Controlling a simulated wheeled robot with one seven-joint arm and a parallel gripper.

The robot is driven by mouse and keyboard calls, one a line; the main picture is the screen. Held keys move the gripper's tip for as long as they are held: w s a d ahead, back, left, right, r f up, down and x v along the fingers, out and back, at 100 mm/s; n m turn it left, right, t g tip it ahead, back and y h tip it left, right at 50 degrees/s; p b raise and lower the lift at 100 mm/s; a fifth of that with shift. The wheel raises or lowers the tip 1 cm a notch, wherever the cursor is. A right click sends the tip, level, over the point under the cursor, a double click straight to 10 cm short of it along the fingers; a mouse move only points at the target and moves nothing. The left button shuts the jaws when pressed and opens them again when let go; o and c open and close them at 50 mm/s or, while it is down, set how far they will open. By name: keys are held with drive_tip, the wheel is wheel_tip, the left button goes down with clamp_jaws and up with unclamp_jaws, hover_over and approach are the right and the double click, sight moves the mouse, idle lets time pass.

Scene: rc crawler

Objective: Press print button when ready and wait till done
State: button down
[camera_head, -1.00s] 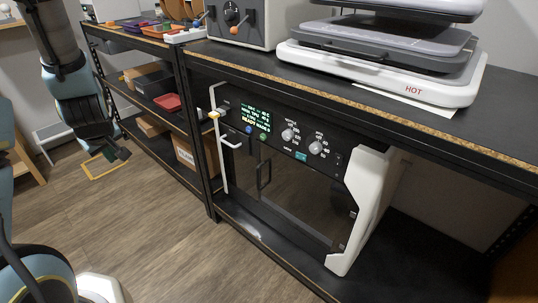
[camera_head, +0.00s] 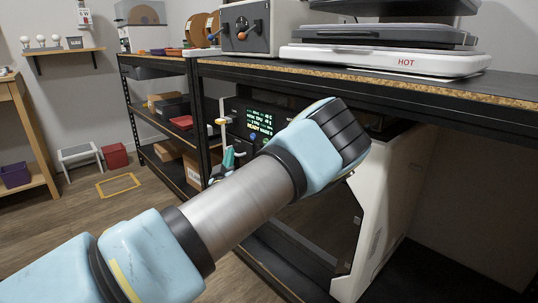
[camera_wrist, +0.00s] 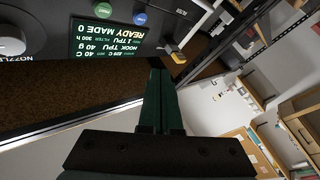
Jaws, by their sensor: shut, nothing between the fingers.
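The printer (camera_head: 385,205) stands on the shelf under the bench, with a white right side and a dark front. Its lit screen (camera_head: 258,123) also shows upside down in the wrist view (camera_wrist: 107,38), reading "READY MADE 0" with "HOOK TPU" lines. A green button (camera_wrist: 103,10) and a blue button (camera_wrist: 139,18) sit beside the screen in the wrist view; I cannot read their labels. My gripper (camera_head: 228,160) is shut and empty in front of the panel, partly hidden by my arm. Its fingers (camera_wrist: 160,75) are apart from both buttons in the wrist view.
The bench top (camera_head: 350,71) overhangs the printer and carries a press marked HOT (camera_head: 400,61). A yellow-tipped part (camera_head: 221,121) stands at the printer's left edge and shows near my fingers in the wrist view (camera_wrist: 178,52).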

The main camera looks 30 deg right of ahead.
drive_tip(key=shift+s+d+m+h, duration=0.3)
drive_tip(key=shift+s+d+h, duration=0.3)
drive_tip(key=shift+s+d, duration=0.25)
drive_tip(key=w+d+b, duration=0.1)
drive_tip(key=d+b, duration=0.1)
drive_tip(key=d, duration=0.6)
drive_tip(key=shift+w+d, duration=0.25)
drive_tip(key=shift+w, duration=0.15)
drive_tip(key=shift+d, duration=0.15)
idle(1.4)
drive_tip(key=shift+d, duration=0.25)
drive_tip(key=shift+w+d+b, duration=0.15)
drive_tip(key=shift+d+b, duration=0.25)
idle(0.6)
drive_tip(key=shift+a, duration=0.1)
drive_tip(key=shift+s+a, duration=0.2)
drive_tip(key=shift+a, duration=0.5)
drive_tip(key=shift+a, duration=0.1)
